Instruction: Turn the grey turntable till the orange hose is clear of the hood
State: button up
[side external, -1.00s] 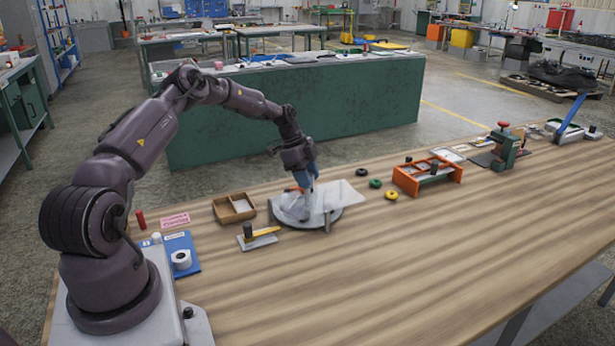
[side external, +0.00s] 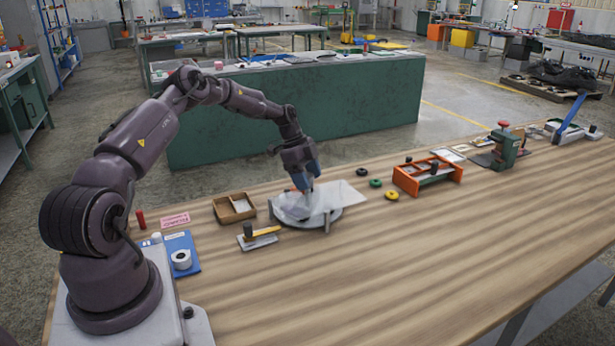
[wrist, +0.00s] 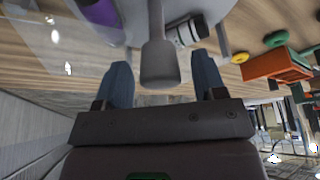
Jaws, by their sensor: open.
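The grey turntable (side external: 290,218) sits on the wooden bench in the side view, partly covered by the clear hood (side external: 347,193). My gripper (side external: 304,187) points down over the turntable. In the wrist view its two blue fingers (wrist: 160,66) are apart, with a grey upright handle (wrist: 157,40) between them and a visible gap on each side. A small orange piece (side external: 291,190) shows beside the fingers; I cannot tell whether it is the orange hose. A purple piece (wrist: 100,13) and a black-and-white fitting (wrist: 189,33) lie near the handle.
Green, yellow and black rings (side external: 391,195) and an orange rack (side external: 428,177) stand to the right. The bench front is clear.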

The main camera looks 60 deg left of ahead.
jog(key=v, duration=1.3)
